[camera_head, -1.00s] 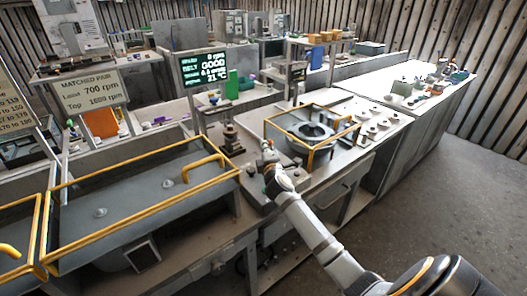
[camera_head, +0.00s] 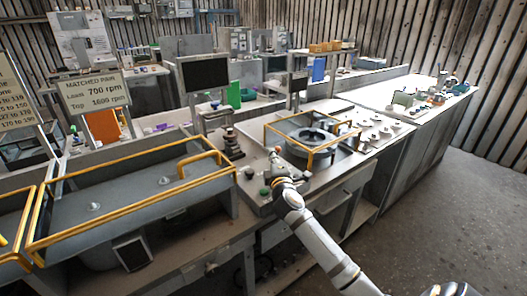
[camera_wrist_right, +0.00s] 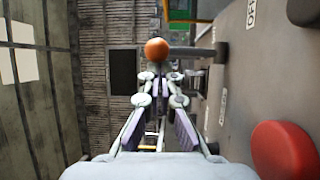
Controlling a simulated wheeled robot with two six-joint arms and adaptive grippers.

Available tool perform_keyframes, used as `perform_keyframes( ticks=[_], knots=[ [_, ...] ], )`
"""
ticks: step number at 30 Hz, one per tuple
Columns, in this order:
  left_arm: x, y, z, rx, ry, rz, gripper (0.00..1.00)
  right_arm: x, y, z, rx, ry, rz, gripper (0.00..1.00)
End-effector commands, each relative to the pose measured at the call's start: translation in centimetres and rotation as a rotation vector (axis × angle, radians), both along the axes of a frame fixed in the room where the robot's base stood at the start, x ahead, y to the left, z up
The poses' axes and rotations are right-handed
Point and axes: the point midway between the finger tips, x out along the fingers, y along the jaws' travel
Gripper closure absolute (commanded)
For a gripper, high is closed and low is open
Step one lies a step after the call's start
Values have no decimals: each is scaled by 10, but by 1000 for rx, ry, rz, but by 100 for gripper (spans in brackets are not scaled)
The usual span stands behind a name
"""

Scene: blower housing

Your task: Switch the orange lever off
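The orange lever shows in the right wrist view as an orange ball knob (camera_wrist_right: 156,49) on a dark bar that runs to a pivot on the grey panel at right. My right gripper (camera_wrist_right: 160,78) is open, with its two fingers apart and nothing between them. The knob lies just beyond the fingertips, in line with the gap; I cannot tell whether they touch. My left gripper is not in view.
A red mushroom button (camera_wrist_right: 285,150) sits on the panel close to my right gripper. A green button (camera_head: 265,191) is on the control box. A blower housing (camera_head: 312,136) inside a yellow rail stands behind. The screen (camera_head: 206,74) is dark.

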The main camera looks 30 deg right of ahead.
Motion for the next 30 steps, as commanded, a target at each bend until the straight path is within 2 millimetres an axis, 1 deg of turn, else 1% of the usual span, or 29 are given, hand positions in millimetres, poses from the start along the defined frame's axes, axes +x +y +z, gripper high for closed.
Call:
perform_keyframes(
  ticks=[4,11,14,17,24,27,30],
  knots=[
    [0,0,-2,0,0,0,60,-3,-1,-5,0,3,-2,100],
    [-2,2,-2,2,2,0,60,-3,0,-4,0,2,-1,100],
    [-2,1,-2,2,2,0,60,-9,2,-5,-1,3,-1,100],
    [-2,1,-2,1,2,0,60,-25,8,-7,-1,5,1,100],
    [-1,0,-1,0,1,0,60,-76,29,-11,1,4,0,100],
    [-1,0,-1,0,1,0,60,-93,36,-13,1,4,-1,100],
    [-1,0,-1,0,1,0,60,-105,40,-14,1,4,-2,100]
  ],
)
